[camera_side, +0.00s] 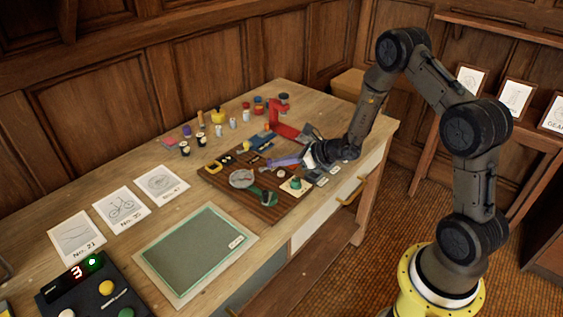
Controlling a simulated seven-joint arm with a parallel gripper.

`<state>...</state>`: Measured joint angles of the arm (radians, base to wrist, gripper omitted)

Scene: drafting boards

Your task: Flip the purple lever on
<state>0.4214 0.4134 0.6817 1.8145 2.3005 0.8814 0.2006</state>
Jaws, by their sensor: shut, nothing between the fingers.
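The purple lever (284,161) lies nearly flat on the dark wooden board (215,184), toward the board's back right. My gripper (309,158) is low over the board at the lever's right end. It is shut and holds nothing. The gripper partly hides that end of the lever, and I cannot tell whether the two touch.
A red device (284,126) stands just behind the gripper. A round grey dial (242,179) and a green-knobbed plate (296,186) sit nearby on the board. Several small jars stand behind. A green mat (195,252), paper cards (120,207) and a button box (85,296) lie front left.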

